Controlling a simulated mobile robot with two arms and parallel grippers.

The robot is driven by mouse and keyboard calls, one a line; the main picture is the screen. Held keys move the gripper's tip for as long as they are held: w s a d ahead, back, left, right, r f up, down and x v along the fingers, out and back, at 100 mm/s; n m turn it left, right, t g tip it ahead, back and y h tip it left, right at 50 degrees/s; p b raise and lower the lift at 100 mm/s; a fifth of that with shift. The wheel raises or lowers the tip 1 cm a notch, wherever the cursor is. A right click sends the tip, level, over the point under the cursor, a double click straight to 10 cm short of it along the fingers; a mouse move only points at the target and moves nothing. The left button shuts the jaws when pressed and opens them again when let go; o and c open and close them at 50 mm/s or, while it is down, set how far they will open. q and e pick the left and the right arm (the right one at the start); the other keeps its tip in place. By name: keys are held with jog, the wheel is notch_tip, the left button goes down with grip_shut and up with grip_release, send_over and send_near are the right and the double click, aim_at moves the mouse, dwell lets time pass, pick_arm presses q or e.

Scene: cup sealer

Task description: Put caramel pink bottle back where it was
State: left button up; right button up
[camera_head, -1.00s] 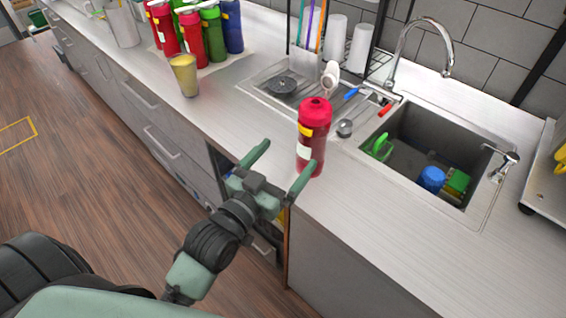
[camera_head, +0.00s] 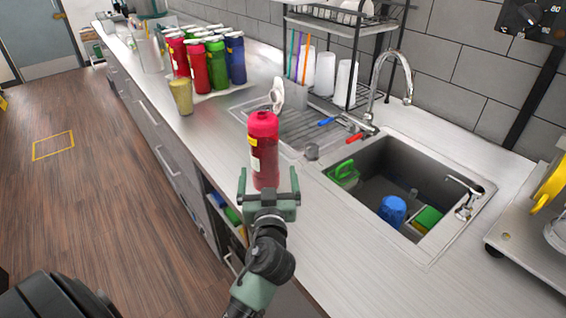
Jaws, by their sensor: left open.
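The pink-capped bottle (camera_head: 264,148), dark red with a yellow and white label, stands upright on the counter in front of the sink. My left gripper (camera_head: 268,180) is open at the counter's front edge. In the picture its two fingers show on either side of the bottle's lower part, and I cannot tell how far the bottle is between them. Several similar bottles with red, green and blue bodies (camera_head: 217,64) stand in a group on a light tray farther back. My right gripper is not in view.
A cup of yellow drink (camera_head: 181,96) stands in front of the bottle group. The sink (camera_head: 400,185) holds a blue item (camera_head: 392,210) and green sponges. A dish rack (camera_head: 345,25) stands behind. The counter between the yellow cup and the pink-capped bottle is clear.

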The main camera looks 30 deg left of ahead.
aim_at(265, 164)
pick_arm(q)
jog(key=x, duration=0.2)
jog(key=p+x, duration=0.1)
jog(key=x, duration=0.1)
jog(key=a+p+x, duration=0.1)
jog(key=x, duration=0.1)
jog(key=shift+s+a, duration=0.1)
jog(key=shift+s, duration=0.1)
jog(key=shift+w, duration=0.25)
jog(key=shift+w+p, duration=0.2)
jog(key=shift+p, duration=0.15)
jog(key=x, duration=0.1)
jog(key=p+x, duration=0.1)
jog(key=x, duration=0.1)
jog(key=f+p+x, duration=0.1)
jog(key=x, duration=0.1)
jog(key=shift+s, duration=0.1)
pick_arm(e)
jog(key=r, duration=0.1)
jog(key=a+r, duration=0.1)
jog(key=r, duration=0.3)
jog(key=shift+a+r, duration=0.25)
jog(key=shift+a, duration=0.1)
